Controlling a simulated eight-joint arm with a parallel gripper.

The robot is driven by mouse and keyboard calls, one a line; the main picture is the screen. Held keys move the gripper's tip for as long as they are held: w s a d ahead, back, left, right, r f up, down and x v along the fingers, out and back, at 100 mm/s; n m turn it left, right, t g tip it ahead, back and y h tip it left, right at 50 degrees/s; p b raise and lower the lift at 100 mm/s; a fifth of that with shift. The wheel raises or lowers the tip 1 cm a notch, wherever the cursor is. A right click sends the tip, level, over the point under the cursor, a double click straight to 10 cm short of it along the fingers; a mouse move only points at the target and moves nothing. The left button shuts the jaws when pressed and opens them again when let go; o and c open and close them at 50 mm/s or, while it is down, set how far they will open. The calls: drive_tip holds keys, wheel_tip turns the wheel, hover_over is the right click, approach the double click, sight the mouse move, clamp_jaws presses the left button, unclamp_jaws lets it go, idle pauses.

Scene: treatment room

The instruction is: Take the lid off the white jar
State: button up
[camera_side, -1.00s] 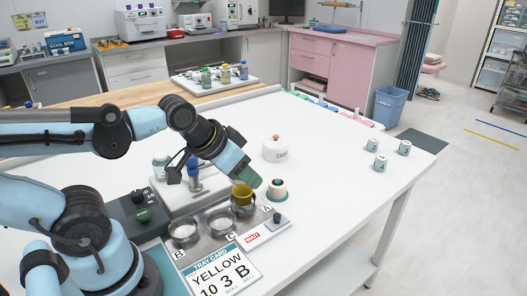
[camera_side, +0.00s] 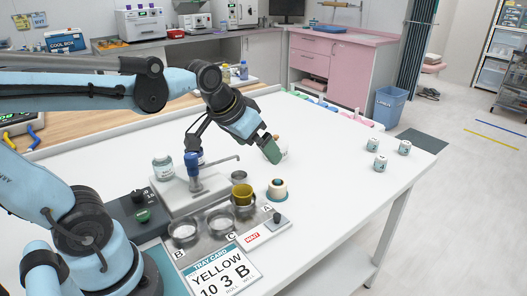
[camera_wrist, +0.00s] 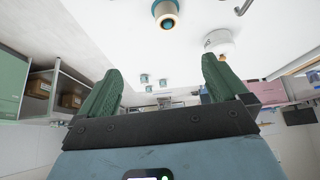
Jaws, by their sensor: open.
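The white jar (camera_side: 285,153) stands on the white table, with its lid knob (camera_side: 276,137) just showing. My gripper (camera_side: 271,153) is in front of it in the side view and hides most of it. In the wrist view the jar (camera_wrist: 219,46) is at the upper right, beside and beyond the right finger. The green fingers of my gripper (camera_wrist: 162,85) are spread wide with nothing between them. I cannot tell whether a finger touches the jar.
A cream and teal round piece (camera_side: 277,190) stands near the jar. A yellow cup (camera_side: 242,194) sits in the tray with metal wells (camera_side: 211,237). A stand with a metal arm (camera_side: 198,187) is left of them.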

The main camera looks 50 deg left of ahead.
drive_tip(key=w+a+r+n+g, duration=0.1)
drive_tip(key=w+a+r+n, duration=0.1)
drive_tip(key=w+a, duration=0.55)
drive_tip(key=n+g+y, duration=0.1)
drive_tip(key=g, duration=0.1)
approach(275, 136)
drive_tip(key=shift+t, duration=0.3)
drive_tip(key=x, duration=0.9)
drive_tip(key=shift+s+d+f, duration=0.1)
drive_tip(key=shift+s+f, duration=0.15)
drive_tip(key=shift+f, duration=0.1)
drive_tip(key=c, duration=1)
